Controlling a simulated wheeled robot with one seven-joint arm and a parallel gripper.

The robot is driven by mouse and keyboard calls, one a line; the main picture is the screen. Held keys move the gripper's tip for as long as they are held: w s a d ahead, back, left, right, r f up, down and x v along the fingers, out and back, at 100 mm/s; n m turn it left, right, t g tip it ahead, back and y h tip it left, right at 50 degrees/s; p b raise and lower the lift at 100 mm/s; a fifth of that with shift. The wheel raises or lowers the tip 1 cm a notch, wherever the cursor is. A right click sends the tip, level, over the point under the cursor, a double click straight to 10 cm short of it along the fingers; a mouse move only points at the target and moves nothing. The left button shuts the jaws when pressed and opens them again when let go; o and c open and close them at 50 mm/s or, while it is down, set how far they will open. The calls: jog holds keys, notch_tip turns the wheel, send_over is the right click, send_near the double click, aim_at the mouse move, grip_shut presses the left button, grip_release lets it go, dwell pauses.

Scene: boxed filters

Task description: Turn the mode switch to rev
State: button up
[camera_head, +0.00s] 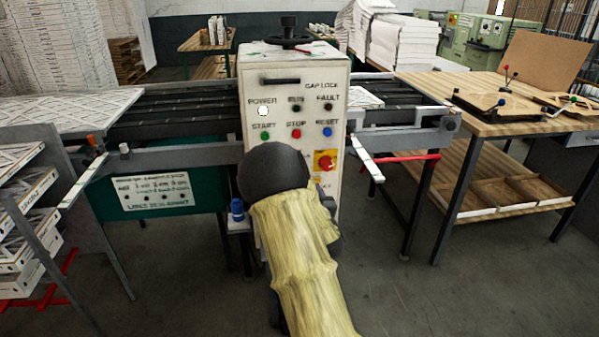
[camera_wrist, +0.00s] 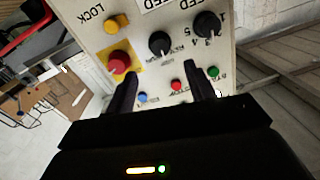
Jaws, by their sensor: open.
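The mode switch seems to be the middle black knob (camera_wrist: 160,43) on the white control panel (camera_wrist: 85,12) in the wrist view, where the panel appears upside down. Its small lettering is blurred, so I cannot tell its setting. My gripper (camera_wrist: 161,68) is open and empty, with its two black fingers pointing at the panel just short of this knob in the picture. I cannot tell the remaining gap. In the head view my yellow-sleeved arm hides the knobs on the control cabinet (camera_head: 292,78).
A second black knob (camera_wrist: 208,24) with numbers sits beside it. A red emergency button (camera_wrist: 119,61) on yellow and an orange button (camera_wrist: 117,24) are close on the other side. Coloured push buttons lie between and beside the fingers. A workbench (camera_head: 470,122) stands right of the cabinet.

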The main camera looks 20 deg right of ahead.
jog(key=p+x, duration=0.1)
jog(key=x, duration=0.8)
jog(key=shift+w, duration=0.15)
jog(key=shift+c, duration=0.4)
jog(key=c, duration=0.9)
jog(key=shift+n, duration=0.4)
jog(key=n+b, duration=0.6)
jog(key=n, duration=0.2)
jog(key=shift+g, duration=0.3)
jog(key=o, duration=1)
jog(key=shift+r, duration=0.1)
